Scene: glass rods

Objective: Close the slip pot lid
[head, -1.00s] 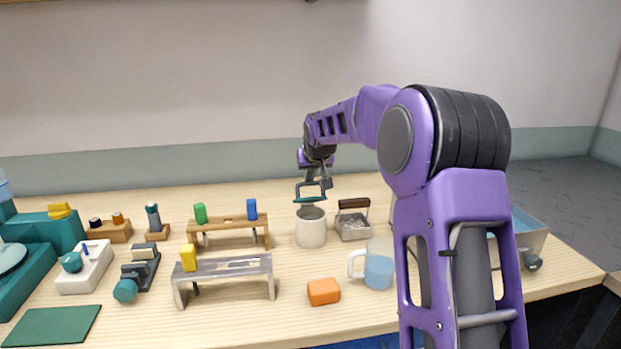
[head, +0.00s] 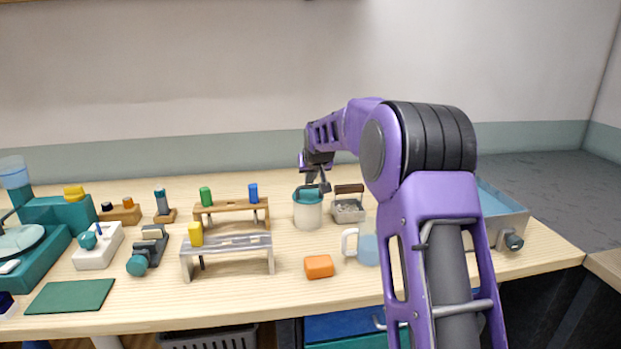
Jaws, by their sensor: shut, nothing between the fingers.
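The slip pot (head: 308,214) is a white cylinder standing near the back middle of the table in the head view. Its teal lid (head: 308,194) lies down over the pot's mouth. My gripper (head: 322,188) is just above and to the right of the lid, its fingers shut with nothing between them. The fingertips are small and dark here, and I cannot tell whether they touch the lid.
A small grey box with a brown handle (head: 348,205) stands close to the pot's right. Two racks (head: 232,207) with coloured pieces stand left. Bare wood lies between the racks and the pot.

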